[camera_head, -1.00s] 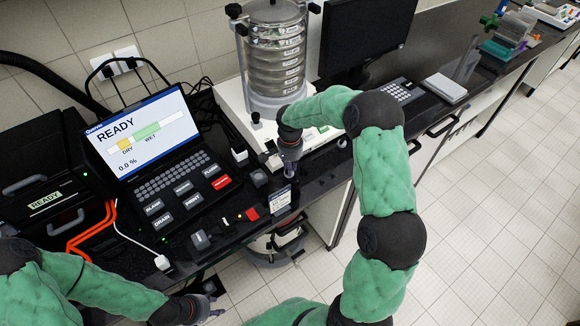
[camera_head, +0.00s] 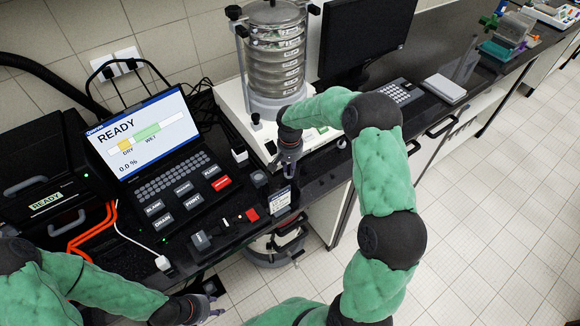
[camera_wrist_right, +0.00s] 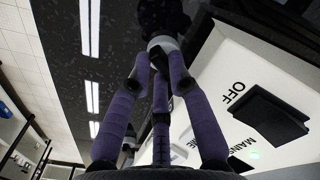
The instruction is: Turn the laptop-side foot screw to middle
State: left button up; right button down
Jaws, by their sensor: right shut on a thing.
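The sieve shaker, a stack of steel sieves (camera_head: 277,55) on a white base (camera_head: 232,100), stands behind the bench edge. My right gripper (camera_head: 290,168) points down at the front of the base, on the side near the laptop (camera_head: 145,135). In the right wrist view my purple fingers (camera_wrist_right: 163,75) close around a small pale and dark knob (camera_wrist_right: 163,43), seemingly the foot screw. The fingers cover part of it, and the head view hides it behind the gripper. My left gripper (camera_head: 205,306) hangs low at the front, away from the shaker; its opening is unclear.
The laptop screen reads READY and 0.0 %. The base's dark switch (camera_wrist_right: 262,115), marked OFF, is close to my right fingers. A small label stand (camera_head: 280,201) and a red block (camera_head: 252,214) sit near the bench edge. A monitor (camera_head: 365,35) stands at the right.

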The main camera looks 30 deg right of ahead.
jog(key=n, duration=0.3)
jog(key=shift+w+n, duration=0.1)
jog(key=shift+n, duration=0.3)
jog(key=shift+n+p, duration=0.6)
jog(key=shift+n, duration=1.3)
jog(key=shift+w, duration=0.1)
jog(key=c, duration=1.4)
grip_release()
jog(key=shift+r, duration=0.1)
notch_tip(320, 180, up, 12)
jog(key=shift+f, duration=0.1)
jog(key=shift+f, duration=0.1)
